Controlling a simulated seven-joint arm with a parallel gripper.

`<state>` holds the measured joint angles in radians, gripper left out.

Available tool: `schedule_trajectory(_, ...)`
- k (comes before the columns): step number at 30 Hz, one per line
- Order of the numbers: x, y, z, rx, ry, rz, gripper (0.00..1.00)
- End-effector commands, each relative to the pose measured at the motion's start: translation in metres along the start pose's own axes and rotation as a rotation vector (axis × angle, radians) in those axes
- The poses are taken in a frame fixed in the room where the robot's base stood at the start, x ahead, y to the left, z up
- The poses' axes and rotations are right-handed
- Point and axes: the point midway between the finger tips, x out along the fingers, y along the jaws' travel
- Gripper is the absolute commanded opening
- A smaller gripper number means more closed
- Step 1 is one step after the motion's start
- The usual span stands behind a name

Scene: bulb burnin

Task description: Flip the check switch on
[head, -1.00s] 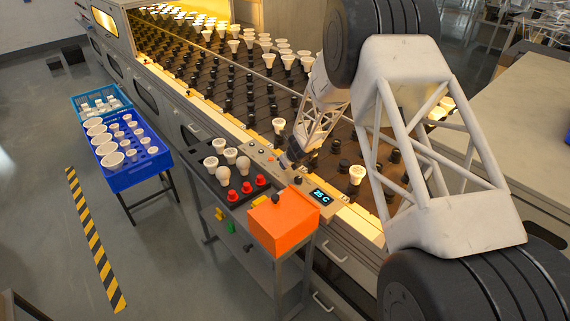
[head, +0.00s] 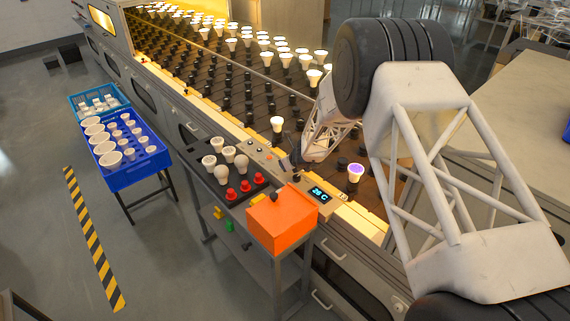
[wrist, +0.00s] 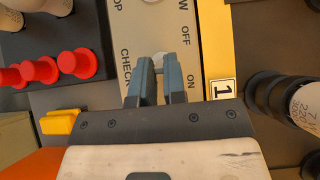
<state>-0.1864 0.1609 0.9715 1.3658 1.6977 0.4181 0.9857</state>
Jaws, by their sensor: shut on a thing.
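The control panel (head: 262,150) runs along the front of the rack in the head view. In the wrist view it (wrist: 146,24) carries the labels CHECK, OFF and ON. My gripper (wrist: 161,63) is over the panel, its two blue-grey fingers shut on the check switch (wrist: 160,61) beside the OFF and ON labels. Only a small pale part of the switch shows between the fingers. I cannot tell its exact tilt. In the head view, my gripper (head: 293,160) is partly hidden by my arm. A bulb (head: 355,172) right of the panel has a violet-lit face.
An orange box (head: 283,219) stands in front of the panel, near a lit display (head: 319,194). A dark tray (head: 222,172) with bulbs and red knobs (head: 245,187) lies to the left. Rows of sockets and lit bulbs (head: 277,124) fill the rack behind.

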Motion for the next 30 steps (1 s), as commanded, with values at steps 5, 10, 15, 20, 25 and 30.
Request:
schedule_trajectory(5,-0.0001,-0.0002,-0.0006,0.001,-0.002,-0.001,0.0)
schedule_trajectory(10,-0.0001,-0.0002,-0.0008,0.001,-0.001,-0.001,0.0)
schedule_trajectory(15,0.0,-0.0001,-0.0009,0.001,-0.001,0.0,0.3)
schedule_trajectory(20,0.0,-0.0001,-0.0006,0.001,-0.001,0.0,0.37)
schedule_trajectory(25,-0.0002,0.0,-0.0005,0.001,-0.001,0.0,0.37)
schedule_trajectory(30,-0.0042,-0.0001,-0.0004,0.001,-0.001,0.0,0.37)
